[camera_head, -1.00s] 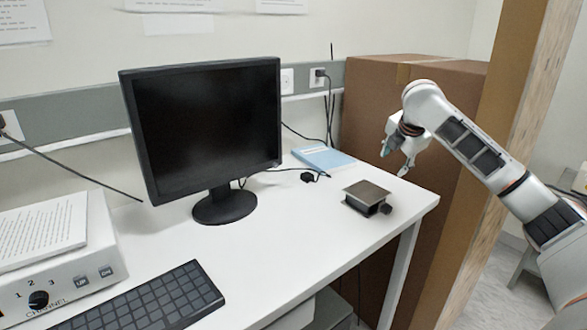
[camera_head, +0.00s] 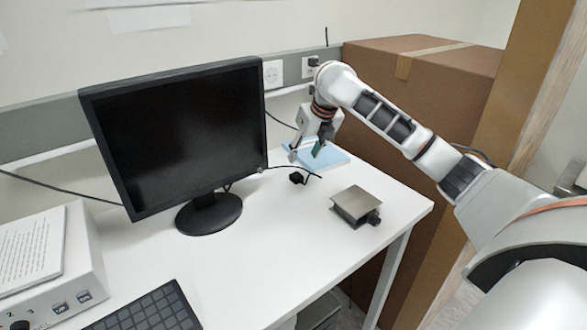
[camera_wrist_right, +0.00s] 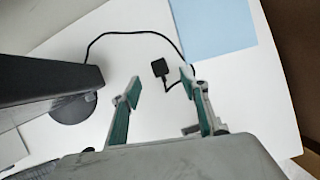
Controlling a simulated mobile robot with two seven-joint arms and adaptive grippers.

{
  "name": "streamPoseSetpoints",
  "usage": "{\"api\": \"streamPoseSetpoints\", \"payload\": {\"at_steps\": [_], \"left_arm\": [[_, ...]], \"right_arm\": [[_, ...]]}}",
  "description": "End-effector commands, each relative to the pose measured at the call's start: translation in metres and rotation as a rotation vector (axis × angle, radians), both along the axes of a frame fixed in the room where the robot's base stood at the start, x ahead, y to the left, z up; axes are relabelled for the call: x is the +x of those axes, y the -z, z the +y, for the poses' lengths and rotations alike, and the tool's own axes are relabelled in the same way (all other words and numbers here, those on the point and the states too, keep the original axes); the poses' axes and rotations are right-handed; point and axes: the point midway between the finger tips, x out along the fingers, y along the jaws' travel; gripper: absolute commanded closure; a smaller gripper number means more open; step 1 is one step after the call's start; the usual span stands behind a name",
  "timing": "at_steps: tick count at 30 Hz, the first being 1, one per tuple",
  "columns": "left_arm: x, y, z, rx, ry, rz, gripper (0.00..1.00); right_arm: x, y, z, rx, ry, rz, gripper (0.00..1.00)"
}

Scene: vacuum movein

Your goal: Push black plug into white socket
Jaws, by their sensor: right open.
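The black plug (camera_head: 297,178) lies on the white table with its cable trailing off. In the right wrist view the plug (camera_wrist_right: 160,68) shows ahead of the fingertips, roughly between them. The white socket (camera_head: 272,73) is on the grey wall rail, just right of the monitor's top corner. My right gripper (camera_head: 305,158) is open and empty above the table, over the plug and pointing down. In the right wrist view its fingers (camera_wrist_right: 161,87) are spread apart. My left gripper is not in view.
The black monitor (camera_head: 180,135) stands left of the plug. A blue booklet (camera_head: 328,158) lies behind it, and a metal block with a knob (camera_head: 355,204) lies to its right. A second outlet (camera_head: 309,66) holds another plug. A cardboard box (camera_head: 420,120) stands right of the table.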

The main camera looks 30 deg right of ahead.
Motion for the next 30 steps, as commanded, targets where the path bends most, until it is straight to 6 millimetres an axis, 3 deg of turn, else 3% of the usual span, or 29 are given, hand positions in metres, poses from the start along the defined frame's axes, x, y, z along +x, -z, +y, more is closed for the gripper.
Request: {"api": "streamPoseSetpoints", "payload": {"at_steps": [3,7,18,26,30], "left_arm": [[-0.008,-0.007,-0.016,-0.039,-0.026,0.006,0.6],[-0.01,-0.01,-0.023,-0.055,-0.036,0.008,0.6],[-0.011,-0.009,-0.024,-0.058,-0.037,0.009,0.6],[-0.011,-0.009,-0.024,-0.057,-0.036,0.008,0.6],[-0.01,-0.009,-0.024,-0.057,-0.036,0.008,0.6]], "right_arm": [[-0.005,0.01,0.007,-0.033,-0.096,0.026,0.56],[-0.007,0.015,0.01,-0.05,-0.147,0.037,0.56],[-0.006,0.018,0.011,-0.052,-0.153,0.038,0.56],[0.003,0.039,0.011,-0.05,-0.152,0.038,0.56],[0.004,0.04,0.01,-0.053,-0.152,0.037,0.56]]}}
